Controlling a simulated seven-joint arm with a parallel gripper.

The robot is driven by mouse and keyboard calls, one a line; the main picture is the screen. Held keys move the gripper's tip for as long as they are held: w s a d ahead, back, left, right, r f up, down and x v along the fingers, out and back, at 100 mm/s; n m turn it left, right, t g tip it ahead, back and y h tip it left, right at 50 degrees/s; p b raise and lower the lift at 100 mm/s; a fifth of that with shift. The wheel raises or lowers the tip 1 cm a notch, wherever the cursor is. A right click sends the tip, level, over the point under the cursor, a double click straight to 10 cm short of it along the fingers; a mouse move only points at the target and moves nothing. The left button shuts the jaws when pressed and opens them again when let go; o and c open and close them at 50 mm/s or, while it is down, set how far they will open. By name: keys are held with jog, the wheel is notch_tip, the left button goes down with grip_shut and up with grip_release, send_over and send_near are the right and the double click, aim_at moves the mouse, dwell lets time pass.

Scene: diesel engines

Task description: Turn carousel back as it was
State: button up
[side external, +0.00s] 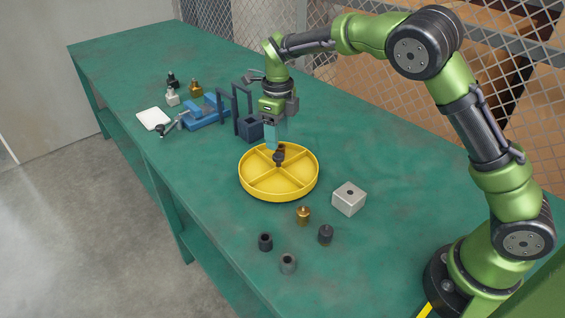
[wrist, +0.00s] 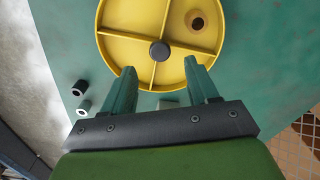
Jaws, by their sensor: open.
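The carousel is a round yellow tray (side external: 245,184) on the green bench, split by crossed dividers into several compartments. A dark knob (side external: 279,154) stands at its centre and also shows in the wrist view (wrist: 159,51). In the wrist view, a brownish round part with a dark hole (wrist: 197,22) lies in the upper-right compartment of the carousel (wrist: 128,38). My gripper (side external: 274,147) points down over the far part of the tray. In the wrist view my gripper (wrist: 159,70) is open and empty, its fingers spread over the tray's lower edge, apart from the knob.
A light grey block with a hole (side external: 349,199) stands right of the tray. A brass part (side external: 303,215), a dark cylinder (side external: 325,235) and two bushings (side external: 265,241) stand in front. Blue fixtures (side external: 205,113) and a dark-framed stand (side external: 249,127) are behind.

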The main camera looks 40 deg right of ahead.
aim_at(278, 155)
notch_tip(278, 155, down, 6)
jog(key=shift+r, duration=0.1)
jog(key=shift+c, duration=0.4)
grip_shut()
